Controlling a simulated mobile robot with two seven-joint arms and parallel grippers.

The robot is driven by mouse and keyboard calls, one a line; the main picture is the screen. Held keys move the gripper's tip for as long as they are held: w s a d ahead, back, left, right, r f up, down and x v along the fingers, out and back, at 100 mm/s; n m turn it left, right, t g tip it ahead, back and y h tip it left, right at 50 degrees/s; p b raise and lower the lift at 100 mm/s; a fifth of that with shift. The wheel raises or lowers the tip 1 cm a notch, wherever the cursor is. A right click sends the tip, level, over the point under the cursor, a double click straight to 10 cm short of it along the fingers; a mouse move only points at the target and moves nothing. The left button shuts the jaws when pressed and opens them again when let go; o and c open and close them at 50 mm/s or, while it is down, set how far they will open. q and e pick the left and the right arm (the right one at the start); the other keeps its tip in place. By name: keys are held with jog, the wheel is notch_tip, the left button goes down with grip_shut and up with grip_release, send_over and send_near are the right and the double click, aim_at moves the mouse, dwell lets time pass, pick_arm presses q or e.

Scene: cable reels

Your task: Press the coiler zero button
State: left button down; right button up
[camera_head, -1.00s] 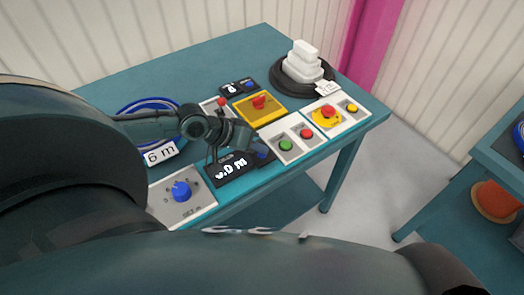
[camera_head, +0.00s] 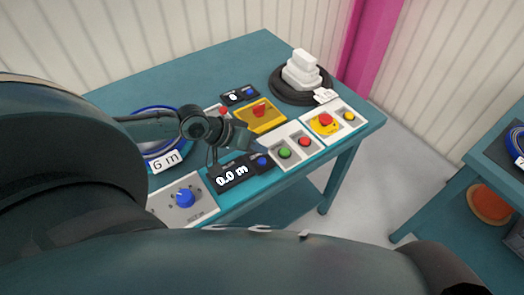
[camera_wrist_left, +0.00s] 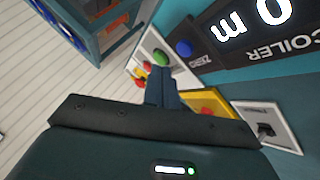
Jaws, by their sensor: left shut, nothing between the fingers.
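The coiler display (camera_head: 228,175) is a black panel on the teal table and reads 0.0 m. Its blue zero button (camera_head: 262,161) is at the panel's right end. In the left wrist view the blue button (camera_wrist_left: 183,48) shows beside the ZERO label, with the COILER lettering and a 0 and m beyond it. My left gripper (camera_head: 243,142) is shut and empty, just above and left of the button in the head view. In the left wrist view its fingers (camera_wrist_left: 161,80) are apart from the button in the picture. My right gripper is not in view.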

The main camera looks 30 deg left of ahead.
pick_arm(q)
jog(key=shift+r+p, duration=0.35)
jog(key=shift+r, duration=1.3)
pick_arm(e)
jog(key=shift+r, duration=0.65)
